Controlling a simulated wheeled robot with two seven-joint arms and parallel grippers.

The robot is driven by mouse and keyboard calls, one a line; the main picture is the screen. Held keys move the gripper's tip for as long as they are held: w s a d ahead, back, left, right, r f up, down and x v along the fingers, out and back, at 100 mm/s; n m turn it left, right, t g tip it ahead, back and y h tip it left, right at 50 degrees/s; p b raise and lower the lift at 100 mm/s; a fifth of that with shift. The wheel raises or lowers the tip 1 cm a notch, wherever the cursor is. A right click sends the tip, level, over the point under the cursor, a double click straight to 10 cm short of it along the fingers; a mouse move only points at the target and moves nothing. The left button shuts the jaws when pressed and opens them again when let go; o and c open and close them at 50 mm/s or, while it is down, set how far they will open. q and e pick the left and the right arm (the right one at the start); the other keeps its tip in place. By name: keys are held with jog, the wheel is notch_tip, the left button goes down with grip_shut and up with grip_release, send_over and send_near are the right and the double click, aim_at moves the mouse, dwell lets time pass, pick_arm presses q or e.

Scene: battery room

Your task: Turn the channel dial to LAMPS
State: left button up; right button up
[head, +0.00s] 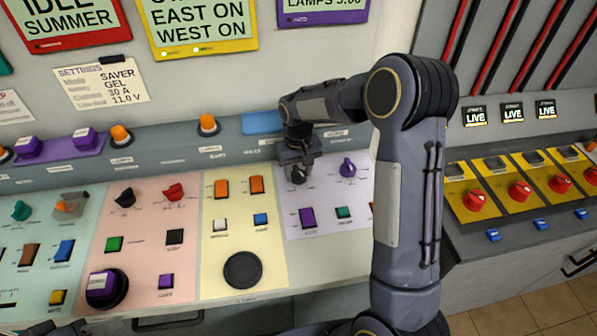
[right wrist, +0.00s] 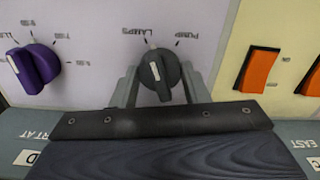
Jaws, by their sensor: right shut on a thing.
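The channel dial (right wrist: 160,72) is a dark grey knob with a pale pointer mark, on a light lilac panel. In the right wrist view a LAMPS label (right wrist: 137,31) sits above and left of it, and another label, seemingly PUMP, above and right. The pointer mark is on the dial's upper left part; its exact setting is hard to tell. My right gripper (right wrist: 160,88) has one finger on each side of the dial and is shut on it. In the head view my right gripper (head: 299,170) hides most of the dial. My left gripper is not in view.
A purple knob (head: 347,167) stands close to the right of the gripper. Orange rocker switches (head: 257,184) are on the yellow panel to the left. Red knobs (head: 475,200) are on yellow plates at right.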

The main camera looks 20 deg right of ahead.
aim_at(299, 170)
jog(key=shift+n, duration=0.9)
jog(key=shift+r, duration=0.1)
jog(key=o, duration=1)
jog(key=shift+r+b, duration=0.55)
jog(key=shift+r, duration=3.3)
jog(key=s+r+t+y, duration=0.1)
jog(key=s+r, duration=0.4)
jog(key=s, duration=0.3)
jog(key=s+a+t+y, duration=0.1)
jog(key=s, duration=0.5)
jog(key=s+a+m+t+y, duration=0.1)
jog(key=s+a+t, duration=0.1)
jog(key=s, duration=0.5)
jog(key=s+a+m+t, duration=0.1)
jog(key=s, duration=0.6)
jog(key=shift+s+a+f+t+y, duration=0.2)
jog(key=shift+t+y, duration=0.1)
jog(key=shift+y, duration=0.1)
